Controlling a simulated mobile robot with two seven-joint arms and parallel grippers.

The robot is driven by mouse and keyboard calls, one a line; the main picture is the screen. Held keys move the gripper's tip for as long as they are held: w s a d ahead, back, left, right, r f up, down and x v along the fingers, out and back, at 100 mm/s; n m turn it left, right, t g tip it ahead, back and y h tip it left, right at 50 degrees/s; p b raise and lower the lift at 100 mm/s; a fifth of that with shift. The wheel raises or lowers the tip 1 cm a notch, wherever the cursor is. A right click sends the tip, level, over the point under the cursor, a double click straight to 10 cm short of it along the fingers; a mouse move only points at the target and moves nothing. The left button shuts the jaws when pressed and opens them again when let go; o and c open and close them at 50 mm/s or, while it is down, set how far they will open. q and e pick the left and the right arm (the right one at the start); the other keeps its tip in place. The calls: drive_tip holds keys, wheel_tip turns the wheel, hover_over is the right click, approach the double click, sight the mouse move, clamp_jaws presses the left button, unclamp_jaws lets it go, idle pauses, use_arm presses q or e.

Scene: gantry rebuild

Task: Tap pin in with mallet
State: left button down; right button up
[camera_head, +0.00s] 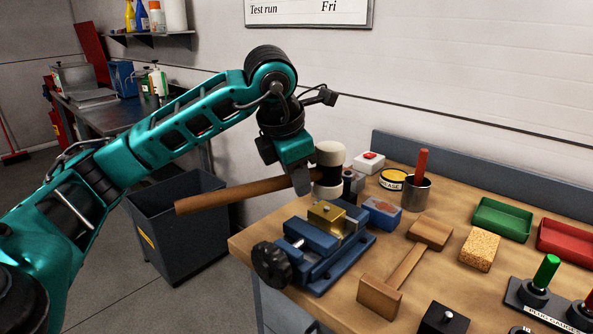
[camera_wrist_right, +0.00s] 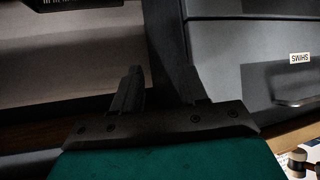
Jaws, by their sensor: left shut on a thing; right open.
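My left gripper (camera_head: 301,178) is shut on the mallet's wooden handle (camera_head: 235,194) close to its head. The vise, at the bench's left front corner, holds a brass block (camera_head: 327,217). A small mark shows on top of the block; I cannot tell whether it is the pin. My right gripper (camera_wrist_right: 158,86) is open and empty in the right wrist view, in front of dark drawers. It is not in the head view.
On the bench stand a wooden rest (camera_head: 405,266), blue box (camera_head: 382,213), metal cup (camera_head: 416,193) with a red-handled tool, yellow tin (camera_head: 392,179), sponge (camera_head: 479,251), green tray (camera_head: 502,219) and red tray (camera_head: 566,243). A dark bin (camera_head: 182,235) stands left. A drawer front (camera_wrist_right: 250,60) is near my right gripper.

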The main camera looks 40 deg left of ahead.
use_arm(q)
wheel_tip(320, 180, down, 4)
drive_tip(key=b, duration=0.2)
drive_tip(key=shift+f+b, duration=0.25)
drive_tip(key=shift+b, duration=0.05)
drive_tip(key=shift+s+r+p, duration=0.1)
drive_tip(key=shift+r+p, duration=0.2)
drive_tip(key=shift+r, duration=0.05)
wheel_tip(320, 180, up, 8)
drive_tip(key=p, duration=0.6)
drive_tip(key=shift+p, duration=0.4)
drive_tip(key=shift+r, duration=0.3)
use_arm(e)
wheel_tip(320, 180, up, 4)
drive_tip(key=shift+w+d, duration=0.1)
drive_tip(key=shift+d, duration=0.05)
use_arm(q)
drive_tip(key=shift+f, duration=0.2)
use_arm(e)
drive_tip(key=shift+f, duration=0.15)
use_arm(q)
drive_tip(key=shift+f, duration=0.2)
use_arm(e)
drive_tip(key=shift+f, duration=0.25)
use_arm(q)
drive_tip(key=shift+f, duration=0.1)
use_arm(e)
drive_tip(key=shift+f, duration=0.1)
